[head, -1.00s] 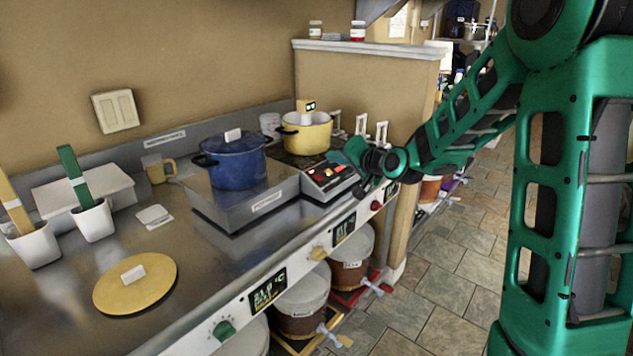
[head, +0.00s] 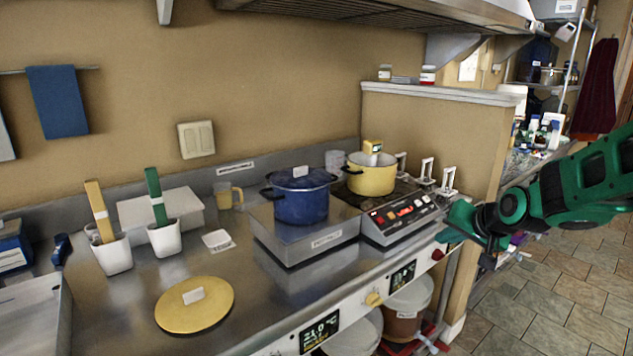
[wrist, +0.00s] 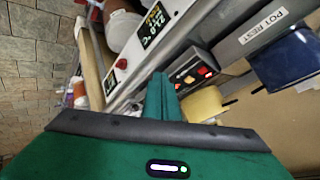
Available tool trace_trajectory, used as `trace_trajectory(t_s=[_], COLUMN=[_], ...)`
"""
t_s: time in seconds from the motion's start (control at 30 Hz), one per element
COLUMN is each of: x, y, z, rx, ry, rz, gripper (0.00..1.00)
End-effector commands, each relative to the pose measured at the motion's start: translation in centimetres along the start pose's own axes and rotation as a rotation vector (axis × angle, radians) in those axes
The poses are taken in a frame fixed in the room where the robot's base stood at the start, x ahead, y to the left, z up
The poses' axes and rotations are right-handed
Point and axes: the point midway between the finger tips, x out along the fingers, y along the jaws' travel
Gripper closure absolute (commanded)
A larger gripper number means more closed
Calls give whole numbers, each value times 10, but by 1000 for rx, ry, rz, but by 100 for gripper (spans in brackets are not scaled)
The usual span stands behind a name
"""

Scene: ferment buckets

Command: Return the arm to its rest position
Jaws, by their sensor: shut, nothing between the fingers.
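My green arm reaches in from the right edge of the head view. My gripper (head: 452,224) is at its end, near the counter's front edge, to the right of the control panel (head: 402,214). In the wrist view my gripper (wrist: 160,92) has its green fingers together, with nothing held. The counter front with its display and red knob (wrist: 121,64) lies beyond the fingers there.
A blue pot (head: 301,196) stands on the pot rest (head: 316,243), with a yellow pot (head: 371,176) behind the panel. A low partition wall (head: 440,130) ends the counter. Lidded buckets (head: 408,300) sit below. Tiled floor (head: 570,280) is clear at right.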

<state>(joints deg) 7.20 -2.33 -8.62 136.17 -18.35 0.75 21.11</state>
Motion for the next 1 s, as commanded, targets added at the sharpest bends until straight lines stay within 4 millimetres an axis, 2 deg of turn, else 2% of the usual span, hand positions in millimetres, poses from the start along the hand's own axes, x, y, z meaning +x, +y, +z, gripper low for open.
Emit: trace_trajectory(t_s=[0.03,0.1,0.17,0.3,0.4,0.53,0.6,0.7,1.0], x=[-19,-45,-70,-130,-173,-217,-234,-248,-252], y=[21,51,76,127,152,171,176,180,180], z=[10,29,46,93,128,167,182,196,201], rx=[-19,-44,-56,-53,-30,9,26,43,49], ry=[-34,-101,-160,-313,-422,-541,-588,-629,-646], rz=[62,153,225,369,443,500,515,526,529], gripper=[100,100,100,100,100,100,100,100,100])
